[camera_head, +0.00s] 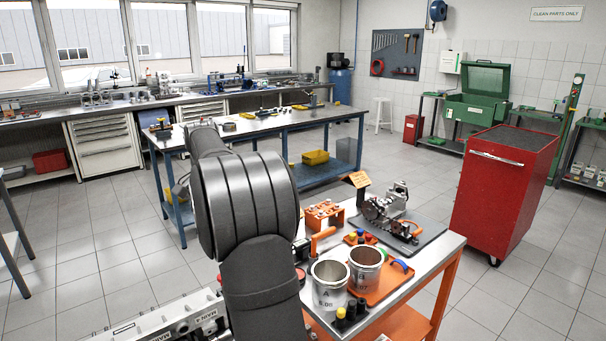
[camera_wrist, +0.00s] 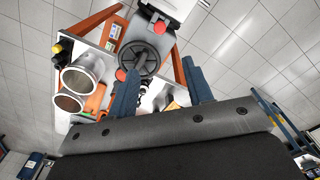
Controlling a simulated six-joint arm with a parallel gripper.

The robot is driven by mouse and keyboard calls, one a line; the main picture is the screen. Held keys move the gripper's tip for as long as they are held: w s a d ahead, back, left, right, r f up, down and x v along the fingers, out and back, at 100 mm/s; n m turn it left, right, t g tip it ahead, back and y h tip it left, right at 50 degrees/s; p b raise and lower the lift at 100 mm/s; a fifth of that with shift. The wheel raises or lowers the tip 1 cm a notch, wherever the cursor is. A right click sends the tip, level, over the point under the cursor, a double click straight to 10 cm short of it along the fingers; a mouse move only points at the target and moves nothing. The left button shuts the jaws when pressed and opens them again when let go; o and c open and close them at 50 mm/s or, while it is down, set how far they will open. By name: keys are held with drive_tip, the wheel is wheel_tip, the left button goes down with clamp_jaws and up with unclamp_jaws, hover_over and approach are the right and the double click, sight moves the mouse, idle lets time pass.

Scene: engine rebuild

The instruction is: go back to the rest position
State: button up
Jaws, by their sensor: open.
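My gripper (camera_wrist: 158,78) shows in the wrist view with its two dark blue fingers apart and nothing held between them. Beyond the fingers are a dark round handwheel-like part (camera_wrist: 139,60) and the work cart. In the head view my dark arm stands in front of the cart's left side, and I cannot see the gripper there. No rest position is marked in either view.
The orange-legged cart (camera_head: 440,250) carries two metal cylinders marked A (camera_head: 330,284) and B (camera_head: 366,268), an orange block (camera_head: 324,215) and a dark mat (camera_head: 426,240) with an engine assembly. A red tool cabinet (camera_head: 505,190) stands right. Open tiled floor lies between.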

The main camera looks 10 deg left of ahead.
wheel_tip(320, 180, down, 18)
drive_tip(key=shift+r, duration=0.25)
drive_tip(key=shift+r, duration=0.1)
idle(0.4)
wheel_tip(320, 180, up, 18)
wheel_tip(320, 180, down, 20)
drive_tip(key=shift+f, duration=0.2)
wheel_tip(320, 180, up, 17)
drive_tip(key=m, duration=0.9)
drive_tip(key=shift+d+r, duration=0.15)
drive_tip(key=shift+d, duration=0.1)
idle(0.5)
